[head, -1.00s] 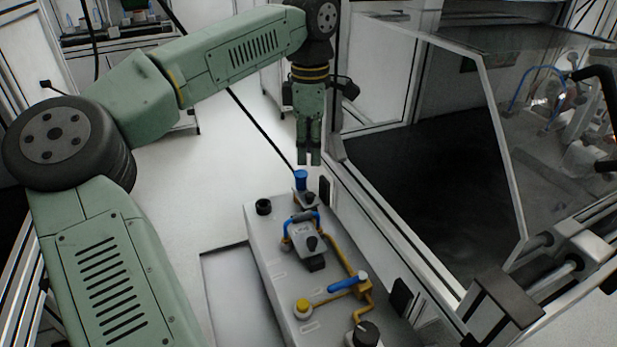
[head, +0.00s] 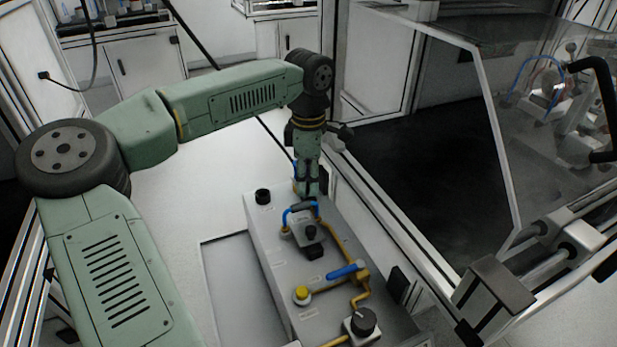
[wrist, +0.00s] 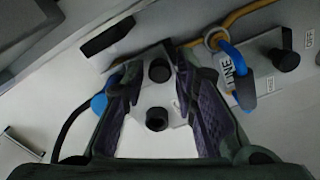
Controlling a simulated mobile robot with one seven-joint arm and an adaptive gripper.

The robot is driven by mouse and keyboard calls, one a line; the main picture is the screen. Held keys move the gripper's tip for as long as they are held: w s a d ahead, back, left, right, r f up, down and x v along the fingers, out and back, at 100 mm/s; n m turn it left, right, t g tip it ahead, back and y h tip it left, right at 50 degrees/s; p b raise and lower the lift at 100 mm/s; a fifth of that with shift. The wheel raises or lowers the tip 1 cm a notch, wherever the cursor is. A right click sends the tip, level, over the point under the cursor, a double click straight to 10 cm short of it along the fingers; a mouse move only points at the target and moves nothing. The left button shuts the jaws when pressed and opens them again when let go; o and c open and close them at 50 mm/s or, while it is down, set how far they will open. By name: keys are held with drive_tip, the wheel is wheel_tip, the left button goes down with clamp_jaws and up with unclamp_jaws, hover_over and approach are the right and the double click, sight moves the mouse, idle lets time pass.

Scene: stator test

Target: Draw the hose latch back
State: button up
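My gripper (head: 308,188) points down at the far end of the grey panel box (head: 283,283) in the head view. In the wrist view my gripper (wrist: 160,95) is open, with its two dark padded fingers apart. Between them lies a pale plate with a black knob (wrist: 159,71) and a black round post (wrist: 157,119); I cannot tell which is the hose latch. A blue round part (wrist: 99,105) with a black hose (wrist: 68,128) sits just outside the left finger. In the head view my gripper mostly hides this spot.
Right of the fingers is a block marked LINE with a blue looped handle (wrist: 243,75). Along the box are a blue lever (head: 344,271), a yellow button (head: 301,294) and a black dial (head: 362,320). A clear door panel (head: 505,150) stands at the right.

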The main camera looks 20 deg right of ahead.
clamp_jaws()
idle(0.5)
